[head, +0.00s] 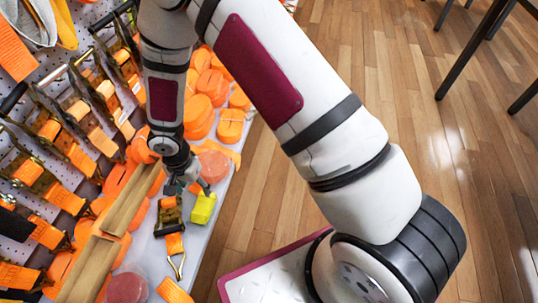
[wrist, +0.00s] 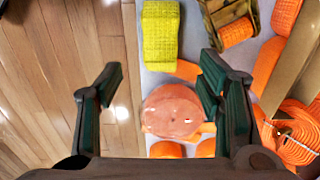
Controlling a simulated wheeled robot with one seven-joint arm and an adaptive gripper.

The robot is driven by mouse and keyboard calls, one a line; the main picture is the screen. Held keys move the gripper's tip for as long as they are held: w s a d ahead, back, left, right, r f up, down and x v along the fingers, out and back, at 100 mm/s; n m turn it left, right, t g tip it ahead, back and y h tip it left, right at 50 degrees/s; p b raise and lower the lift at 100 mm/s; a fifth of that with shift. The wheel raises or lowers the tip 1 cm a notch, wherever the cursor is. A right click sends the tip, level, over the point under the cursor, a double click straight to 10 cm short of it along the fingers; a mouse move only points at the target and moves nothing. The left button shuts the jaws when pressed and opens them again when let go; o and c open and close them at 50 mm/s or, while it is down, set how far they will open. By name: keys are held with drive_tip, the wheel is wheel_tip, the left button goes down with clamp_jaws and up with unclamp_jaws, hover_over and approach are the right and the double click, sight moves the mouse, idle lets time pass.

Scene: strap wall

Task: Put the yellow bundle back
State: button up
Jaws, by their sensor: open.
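The yellow bundle (head: 203,208) is a small block of rolled yellow strap on the light shelf, close to its right edge. It also shows in the wrist view (wrist: 160,35) at the top, beyond my fingertips. My gripper (head: 192,183) is just above and behind the bundle in the head view. In the wrist view my gripper (wrist: 158,80) is open, with its two fingers wide apart and nothing between them. A round salmon-coloured disc (wrist: 172,111) lies on the shelf below the gap between the fingers.
Orange strap rolls (head: 205,85) crowd the shelf behind my gripper. A ratchet buckle (head: 168,215) lies left of the bundle. A wooden divider (head: 125,205) runs along the shelf. Straps with ratchets hang on the pegboard (head: 55,65) at left. Wooden floor (head: 470,120) is open at right.

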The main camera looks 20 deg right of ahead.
drive_tip(key=w+d+r+n+t+h, duration=0.1)
drive_tip(key=d+r, duration=0.5)
drive_tip(key=r, duration=0.4)
drive_tip(key=d+r+n+h, duration=0.1)
drive_tip(key=d+r, duration=0.5)
drive_tip(key=r, duration=0.4)
drive_tip(key=s+d+r+n+h, duration=0.1)
drive_tip(key=s+d+r, duration=0.7)
drive_tip(key=r, duration=0.4)
drive_tip(key=s+d+r+n+y, duration=0.1)
drive_tip(key=s+r+n, duration=0.1)
drive_tip(key=s, duration=0.9)
drive_tip(key=s+r+n+y, duration=0.2)
drive_tip(key=s+r, duration=0.3)
drive_tip(key=s, duration=0.6)
drive_tip(key=shift+d+g, duration=0.35)
drive_tip(key=shift+g, duration=0.05)
wheel_tip(320, 180, up, 30)
drive_tip(key=t+p, duration=0.4)
drive_tip(key=p, duration=2.4)
drive_tip(key=shift+d+n, duration=0.25)
drive_tip(key=shift+n, duration=0.05)
